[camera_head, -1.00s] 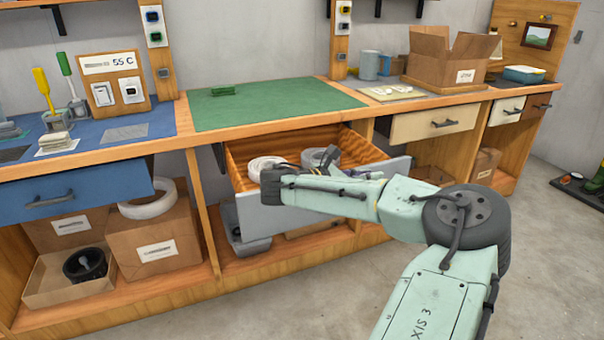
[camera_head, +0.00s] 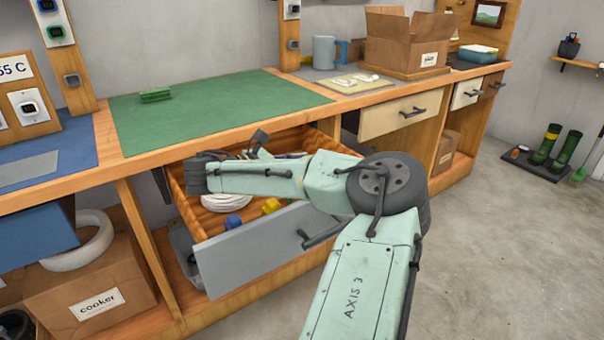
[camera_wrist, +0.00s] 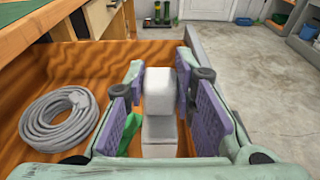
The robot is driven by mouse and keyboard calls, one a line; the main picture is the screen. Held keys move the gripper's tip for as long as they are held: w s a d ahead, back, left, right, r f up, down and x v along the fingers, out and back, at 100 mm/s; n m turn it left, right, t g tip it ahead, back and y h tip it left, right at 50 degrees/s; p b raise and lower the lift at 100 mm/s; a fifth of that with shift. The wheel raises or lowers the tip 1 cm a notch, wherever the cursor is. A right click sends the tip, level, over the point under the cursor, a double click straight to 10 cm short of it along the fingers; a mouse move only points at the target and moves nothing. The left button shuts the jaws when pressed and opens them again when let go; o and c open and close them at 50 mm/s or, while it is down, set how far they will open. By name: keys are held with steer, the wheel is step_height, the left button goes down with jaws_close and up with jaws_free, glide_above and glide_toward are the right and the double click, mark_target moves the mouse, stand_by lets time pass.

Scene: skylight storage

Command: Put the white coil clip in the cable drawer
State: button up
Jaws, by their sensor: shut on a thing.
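The white coil clip (camera_wrist: 159,94) shows in the wrist view as a pale, blocky piece between the purple finger pads of my gripper (camera_wrist: 160,98). My gripper is shut on it, over the drawer's interior. A paler grey lower block shows under it; I cannot tell if it is part of the clip. The cable drawer (camera_head: 262,250) is pulled open under the green mat, with a grey front and wooden inside. In the head view my arm crosses over it and hides most of the gripper and the clip.
A grey cable coil (camera_wrist: 60,120) lies in the drawer, left of my fingers. A white coil (camera_head: 224,202), a blue piece (camera_head: 233,221) and a yellow piece (camera_head: 271,206) also lie inside. The green mat (camera_head: 210,115) is mostly bare. Open floor lies to the right.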

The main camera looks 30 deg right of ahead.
steer(key=w+f+x, duration=0.1)
steer(key=x, duration=0.6)
steer(key=w+f+p+x, duration=0.1)
steer(key=x, duration=0.6)
steer(key=shift+w, duration=0.45)
steer(key=shift+f, duration=0.25)
steer(key=shift+f, duration=0.5)
steer(key=o, duration=1)
steer(key=v, duration=0.4)
steer(key=r+v, duration=0.1)
steer(key=v, duration=0.7)
steer(key=shift+w+r, duration=0.1)
steer(key=shift+r, duration=0.1)
